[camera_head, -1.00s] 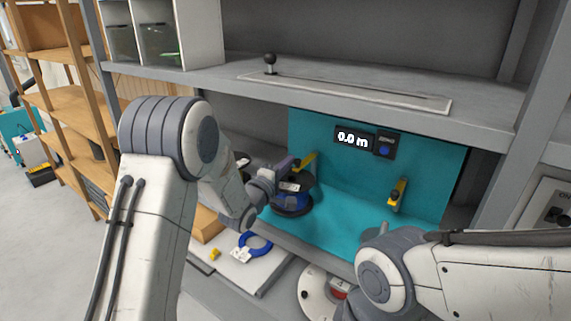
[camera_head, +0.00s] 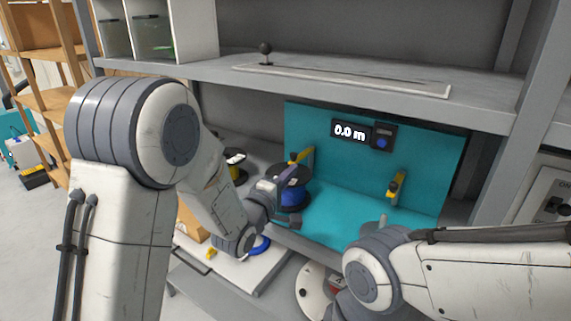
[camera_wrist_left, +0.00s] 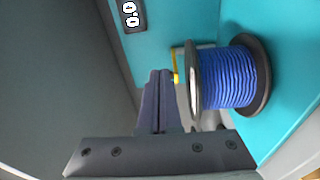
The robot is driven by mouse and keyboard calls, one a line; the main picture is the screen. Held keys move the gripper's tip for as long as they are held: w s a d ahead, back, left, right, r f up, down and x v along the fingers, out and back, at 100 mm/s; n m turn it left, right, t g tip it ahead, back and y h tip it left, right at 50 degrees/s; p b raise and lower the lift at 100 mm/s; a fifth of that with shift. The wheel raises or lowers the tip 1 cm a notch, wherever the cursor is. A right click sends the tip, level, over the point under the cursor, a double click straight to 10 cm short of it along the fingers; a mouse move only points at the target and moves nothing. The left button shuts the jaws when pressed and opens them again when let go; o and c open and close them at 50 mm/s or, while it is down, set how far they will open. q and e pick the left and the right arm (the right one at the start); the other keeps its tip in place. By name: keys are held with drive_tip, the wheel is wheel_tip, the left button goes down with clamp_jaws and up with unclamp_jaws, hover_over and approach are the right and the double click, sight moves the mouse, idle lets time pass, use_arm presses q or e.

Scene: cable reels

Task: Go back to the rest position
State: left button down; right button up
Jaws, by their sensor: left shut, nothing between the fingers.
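My left gripper (camera_head: 273,186) is shut and empty, beside the blue cable reel (camera_head: 291,194) with dark flanges. In the left wrist view the shut fingers (camera_wrist_left: 158,82) stand left of the reel (camera_wrist_left: 228,80), whose wound blue cable shows clearly. I cannot tell whether they touch its flange. My right arm (camera_head: 400,268) comes in from the right, with its gripper hidden or out of frame.
The reel stands before a teal panel (camera_head: 335,170) with a 0.0 m display (camera_head: 349,132) and yellow brackets. A grey shelf (camera_head: 300,85) with a lever (camera_head: 265,50) spans above. A blue ring (camera_head: 260,246) lies on a white board below. Wooden shelves stand left.

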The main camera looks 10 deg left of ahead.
use_arm(q)
drive_tip(key=s+d+f+m+g+y+p, duration=0.1)
drive_tip(key=s+d+f+m+g+y, duration=0.15)
drive_tip(key=s+m+g, duration=0.4)
drive_tip(key=s+d+f+m+g+y, duration=0.1)
drive_tip(key=s+d+f+m+g, duration=0.25)
drive_tip(key=s, duration=0.55)
drive_tip(key=s+a+m+g, duration=0.1)
drive_tip(key=s+m+g, duration=0.1)
drive_tip(key=s, duration=0.5)
drive_tip(key=s+a+f+m+g+y, duration=0.1)
drive_tip(key=s+a+m+g, duration=0.1)
drive_tip(key=s+m, duration=0.3)
drive_tip(key=s+a+m+g+y, duration=0.1)
drive_tip(key=s+a+m+g, duration=0.1)
drive_tip(key=s, duration=0.8)
drive_tip(key=shift+a+f+m+g+p, duration=0.15)
drive_tip(key=shift+f+m+g+p, duration=0.1)
drive_tip(key=shift+m+g+p, duration=0.3)
drive_tip(key=shift+w+y, duration=0.1)
drive_tip(key=shift+y, duration=0.15)
